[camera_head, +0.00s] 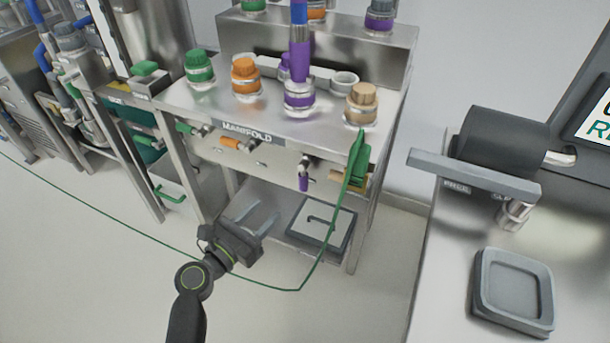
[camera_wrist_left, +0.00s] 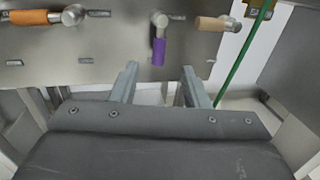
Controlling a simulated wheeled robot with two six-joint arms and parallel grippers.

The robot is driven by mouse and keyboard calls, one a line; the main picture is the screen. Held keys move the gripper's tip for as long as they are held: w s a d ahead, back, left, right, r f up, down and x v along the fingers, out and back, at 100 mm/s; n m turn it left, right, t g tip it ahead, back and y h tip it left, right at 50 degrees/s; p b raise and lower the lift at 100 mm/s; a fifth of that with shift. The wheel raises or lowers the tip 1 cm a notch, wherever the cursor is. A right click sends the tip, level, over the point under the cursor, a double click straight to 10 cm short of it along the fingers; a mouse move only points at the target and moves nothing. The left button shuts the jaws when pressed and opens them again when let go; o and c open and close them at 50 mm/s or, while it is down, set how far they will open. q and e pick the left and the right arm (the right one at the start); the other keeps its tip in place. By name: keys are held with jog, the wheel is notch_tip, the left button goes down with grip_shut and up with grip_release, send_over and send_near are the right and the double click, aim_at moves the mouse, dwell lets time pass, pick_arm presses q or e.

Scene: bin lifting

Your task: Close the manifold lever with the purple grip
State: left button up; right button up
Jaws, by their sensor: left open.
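The manifold lever with the purple grip (camera_head: 303,182) sits on the front panel of the steel manifold (camera_head: 262,158) and points down. In the left wrist view, the purple grip (camera_wrist_left: 158,52) hangs from its metal pivot, just beyond and between my fingertips in the picture. My left gripper (camera_head: 262,210) is open and empty, below and left of the lever in the head view. Both its fingers also show in the left wrist view (camera_wrist_left: 160,72), apart from each other and pointing at the panel. No contact with the grip shows. My right gripper is not in view.
An orange-grip lever (camera_head: 231,143) and a tan-grip lever (camera_head: 340,178) lie sideways on either side. A green hose (camera_head: 330,235) hangs at the right of the manifold. A lower shelf holds a tray (camera_head: 322,228). A steel counter (camera_head: 440,270) stands at right.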

aim_at(300, 177)
pick_arm(q)
jog(key=b+x, duration=0.1)
jog(key=x, duration=1.3)
jog(key=shift+w+d+b, duration=0.2)
jog(key=shift+w+b, duration=0.05)
jog(key=shift+b, duration=0.05)
jog(key=shift+w+d, duration=0.35)
jog(key=shift+w, duration=0.1)
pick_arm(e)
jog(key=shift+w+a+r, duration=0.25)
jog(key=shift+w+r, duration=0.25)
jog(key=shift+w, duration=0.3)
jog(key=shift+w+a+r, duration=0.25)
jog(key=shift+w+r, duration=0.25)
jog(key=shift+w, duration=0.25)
pick_arm(q)
jog(key=shift+c, duration=0.4)
grip_shut()
